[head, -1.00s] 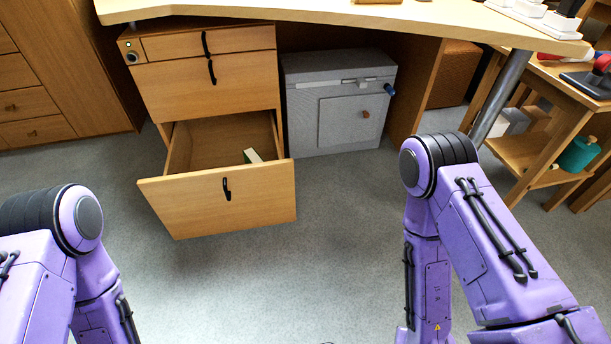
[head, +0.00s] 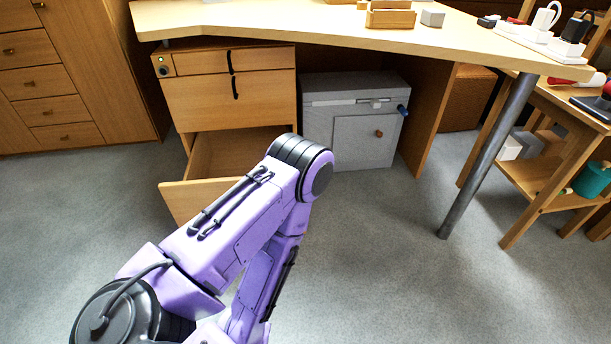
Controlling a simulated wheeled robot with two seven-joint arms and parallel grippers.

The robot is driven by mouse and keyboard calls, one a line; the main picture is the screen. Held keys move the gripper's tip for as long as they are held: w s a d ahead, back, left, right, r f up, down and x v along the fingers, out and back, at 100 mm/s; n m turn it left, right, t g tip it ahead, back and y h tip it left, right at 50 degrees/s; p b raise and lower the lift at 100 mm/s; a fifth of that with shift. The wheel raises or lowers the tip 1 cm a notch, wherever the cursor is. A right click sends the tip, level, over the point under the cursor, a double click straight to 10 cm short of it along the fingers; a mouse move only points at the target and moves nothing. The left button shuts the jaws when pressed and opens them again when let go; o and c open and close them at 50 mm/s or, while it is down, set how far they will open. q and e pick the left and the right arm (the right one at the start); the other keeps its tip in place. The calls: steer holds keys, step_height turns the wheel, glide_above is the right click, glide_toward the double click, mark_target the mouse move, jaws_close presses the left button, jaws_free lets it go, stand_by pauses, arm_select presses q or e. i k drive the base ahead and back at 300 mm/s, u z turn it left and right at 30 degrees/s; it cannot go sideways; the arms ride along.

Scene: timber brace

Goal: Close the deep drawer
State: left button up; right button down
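The deep drawer (head: 183,202) is the lowest one in the wooden pedestal under the desk. It stands pulled out, and part of its bare inside (head: 221,157) shows. My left arm comes in from the lower left and covers the right part of the drawer front, its handle and some of the inside. I cannot tell whether the arm touches the drawer. Neither gripper shows in the head view.
Two upper drawers (head: 232,98) are shut. A grey cabinet (head: 352,125) stands right of the pedestal. A slanted metal desk leg (head: 488,155) and a wooden shelf stand (head: 540,185) are at the right. The grey floor (head: 400,270) is clear in the middle.

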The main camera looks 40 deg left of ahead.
mark_target(220, 158)
steer(key=k, duration=0.3)
steer(key=u, duration=1.15)
